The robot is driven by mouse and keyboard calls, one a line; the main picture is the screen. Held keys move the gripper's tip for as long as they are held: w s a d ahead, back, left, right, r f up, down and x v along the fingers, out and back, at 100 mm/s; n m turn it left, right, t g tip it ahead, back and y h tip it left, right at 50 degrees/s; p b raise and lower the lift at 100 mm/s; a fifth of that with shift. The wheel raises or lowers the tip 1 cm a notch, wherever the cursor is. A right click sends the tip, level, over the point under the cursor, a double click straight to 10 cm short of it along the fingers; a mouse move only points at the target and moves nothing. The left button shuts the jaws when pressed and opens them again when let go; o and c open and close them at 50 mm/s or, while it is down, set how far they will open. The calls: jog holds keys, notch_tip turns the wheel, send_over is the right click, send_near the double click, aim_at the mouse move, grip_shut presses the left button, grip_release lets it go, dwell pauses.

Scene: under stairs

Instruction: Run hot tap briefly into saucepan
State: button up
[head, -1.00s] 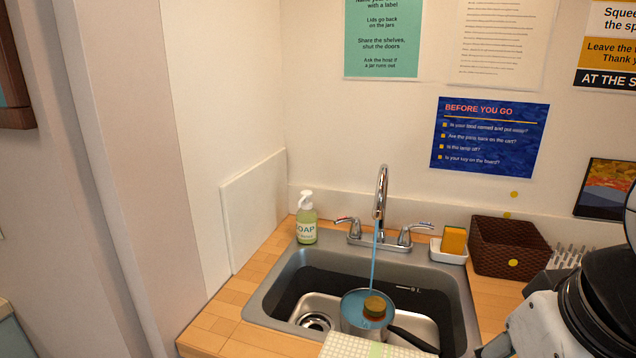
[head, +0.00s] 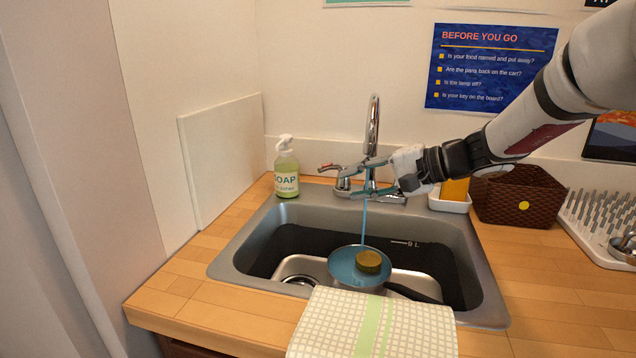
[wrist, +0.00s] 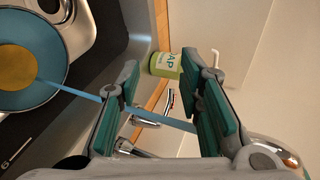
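The tap (head: 373,125) stands behind the sink. A yellow-brown round thing (head: 368,261) sits in the pan; both also show in the wrist view, the saucepan (wrist: 47,92) at the left. The hot handle (head: 329,168), with a red mark, is left of the spout. My gripper (head: 350,179) is open across the tap's left side, at handle height. In the wrist view my gripper (wrist: 160,72) has its fingers apart, with the red-marked handle (wrist: 145,121) showing between them; contact is unclear.
A soap bottle (head: 286,170) stands left of the tap. A sponge (head: 455,190) in a white dish and a brown basket (head: 515,195) are at the right, beside a drying rack (head: 600,225). A checked cloth (head: 330,320) hangs over the sink's front edge.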

aim_at(331, 169)
jog(key=w+d+f+m+t, duration=0.2)
jog(key=w+d+m+t, duration=0.1)
jog(key=w+d, duration=0.4)
jog(key=shift+t+y, duration=0.3)
jog(key=shift+y, duration=0.2)
jog(key=x, duration=1.5)
jog(key=shift+w+a+r+b, duration=0.1)
jog(key=shift+w+r+b, duration=0.15)
jog(key=shift+w+b, duration=0.15)
grip_shut()
